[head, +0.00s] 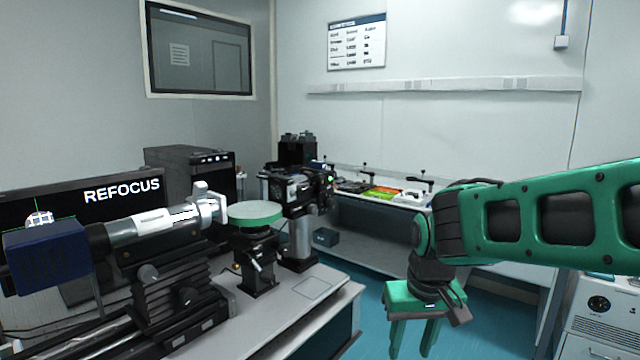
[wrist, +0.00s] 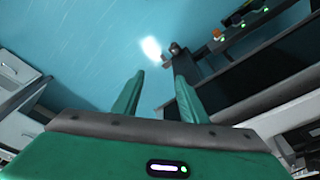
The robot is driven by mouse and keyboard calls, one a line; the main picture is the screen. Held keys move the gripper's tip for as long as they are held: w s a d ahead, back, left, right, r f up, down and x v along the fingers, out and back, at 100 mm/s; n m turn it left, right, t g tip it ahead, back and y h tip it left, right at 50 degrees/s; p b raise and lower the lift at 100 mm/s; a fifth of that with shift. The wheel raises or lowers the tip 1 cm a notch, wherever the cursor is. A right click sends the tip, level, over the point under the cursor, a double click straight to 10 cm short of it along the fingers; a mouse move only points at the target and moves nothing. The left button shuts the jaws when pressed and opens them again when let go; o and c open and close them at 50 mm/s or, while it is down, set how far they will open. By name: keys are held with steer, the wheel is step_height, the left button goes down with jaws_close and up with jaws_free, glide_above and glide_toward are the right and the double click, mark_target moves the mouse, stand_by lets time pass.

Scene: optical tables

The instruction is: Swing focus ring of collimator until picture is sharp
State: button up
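The collimator (head: 150,222) is a white and silver tube lying level on a black mount at the left in the head view. A light ring-like part with a raised tab (head: 204,204) sits at its right end, probably the focus ring. A dark blue box (head: 48,256) is at its left end. Behind it a black screen (head: 120,192) reads "REFOCUS" and shows a small white pattern with green lines. My gripper (head: 412,340) hangs fingers-down at the right, well away from the collimator. Its fingers stand apart and empty, also in the wrist view (wrist: 158,92).
A round green-topped stage (head: 254,212) stands right of the collimator, with black optical equipment (head: 298,186) behind. The table's near right edge (head: 340,310) lies between the collimator and my gripper. A back bench (head: 385,205) holds coloured items. Blue floor (head: 365,325) is open below my gripper.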

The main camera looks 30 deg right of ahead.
steer(key=w+d+r+n+t+h, duration=0.1)
steer(key=w+d+r+t, duration=0.15)
steer(key=w, duration=0.65)
steer(key=n+t+h, duration=0.2)
steer(key=n+t, duration=0.1)
steer(key=t, duration=1)
glide_toward(320, 177)
steer(key=x, duration=0.8)
steer(key=shift+w+d+f, duration=0.1)
steer(key=shift+w+f, duration=0.05)
steer(key=shift+w, duration=0.05)
steer(key=shift+h, duration=0.3)
jaws_close()
